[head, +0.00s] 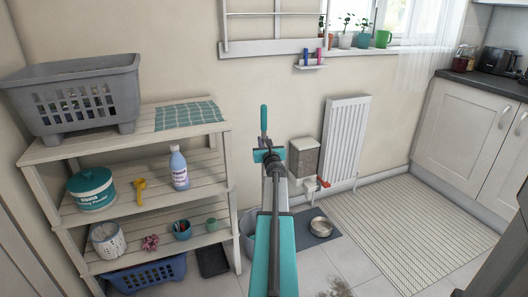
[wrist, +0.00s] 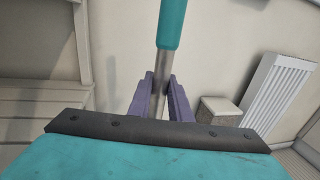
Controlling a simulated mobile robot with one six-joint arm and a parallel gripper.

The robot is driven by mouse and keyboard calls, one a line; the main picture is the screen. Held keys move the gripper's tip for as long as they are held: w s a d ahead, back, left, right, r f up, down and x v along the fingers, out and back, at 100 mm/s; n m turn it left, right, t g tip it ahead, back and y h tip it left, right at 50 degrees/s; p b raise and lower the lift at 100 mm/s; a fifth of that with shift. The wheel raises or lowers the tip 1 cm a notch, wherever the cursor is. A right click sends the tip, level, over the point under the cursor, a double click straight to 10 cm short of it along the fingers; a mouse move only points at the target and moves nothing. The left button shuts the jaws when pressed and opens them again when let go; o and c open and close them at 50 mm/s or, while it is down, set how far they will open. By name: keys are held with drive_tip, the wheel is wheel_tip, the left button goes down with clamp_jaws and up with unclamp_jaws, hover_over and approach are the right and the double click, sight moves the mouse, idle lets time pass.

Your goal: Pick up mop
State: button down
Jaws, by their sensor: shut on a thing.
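The mop shows as a slim upright pole with a teal grip at its top (head: 264,118), beyond the end of my arm in the head view. In the wrist view the teal grip (wrist: 172,25) is at top centre, with bare metal pole (wrist: 159,75) below it. My gripper (head: 266,143) has its purple fingers (wrist: 158,92) on both sides of the metal pole, just below the teal grip, and is shut on it. The mop's lower end is hidden behind my arm in the head view and is out of the wrist view.
A wooden shelf rack (head: 145,152) with a grey basket (head: 77,95) stands left. A grey bucket (head: 247,224) is behind my arm. A box (head: 304,157), radiator (head: 345,137) and bowl (head: 321,227) are right of it. A striped rug (head: 412,225) covers open floor right.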

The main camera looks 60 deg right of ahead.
sight(264, 130)
wheel_tip(264, 130, up, 9)
drive_tip(key=p, duration=0.4)
drive_tip(key=shift+r+p, duration=0.1)
drive_tip(key=shift+p, duration=0.2)
drive_tip(key=shift+f+b, duration=0.25)
drive_tip(key=shift+b, duration=0.15)
wheel_tip(264, 130, down, 2)
drive_tip(key=b, duration=0.6)
drive_tip(key=shift+f, duration=0.25)
drive_tip(key=shift+f+b, duration=0.15)
drive_tip(key=shift+b, duration=0.15)
idle(0.4)
drive_tip(key=shift+f+b, duration=2.85)
drive_tip(key=shift+b, duration=0.05)
drive_tip(key=shift+f+b, duration=0.4)
drive_tip(key=shift+f, duration=0.25)
idle(1.1)
drive_tip(key=shift+r, duration=0.1)
